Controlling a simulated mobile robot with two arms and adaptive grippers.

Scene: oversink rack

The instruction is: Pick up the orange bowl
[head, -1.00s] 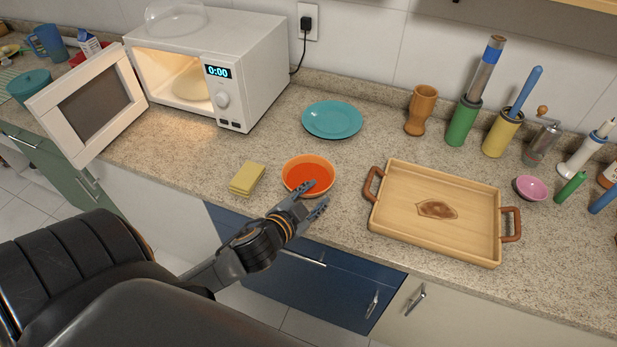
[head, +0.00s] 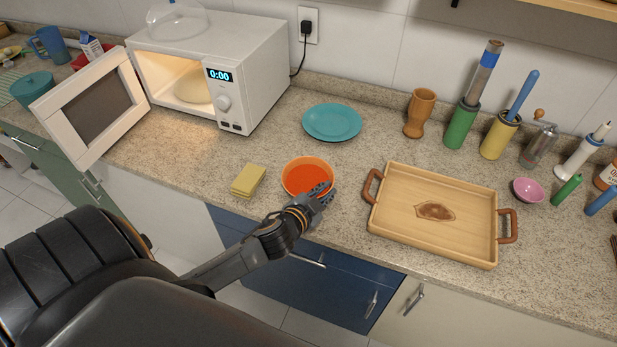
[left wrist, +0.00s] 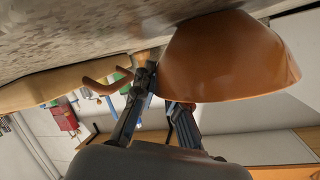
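The orange bowl (head: 305,176) stands on the counter between the yellow sponges and the wooden tray. My left gripper (head: 321,193) is at the bowl's front right rim, its fingers apart. In the left wrist view the scene is upside down, and the bowl (left wrist: 230,60) fills the upper right. There one finger of my gripper (left wrist: 162,92) is outside the bowl wall, and the tip of the other seems hidden behind the rim. I cannot tell whether either finger touches the bowl. My right gripper is not in view.
Yellow sponges (head: 248,180) lie left of the bowl, and a teal plate (head: 332,122) lies behind it. A wooden tray (head: 394,235) with handles is close on the right. A microwave (head: 255,70) with its door open stands at back left.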

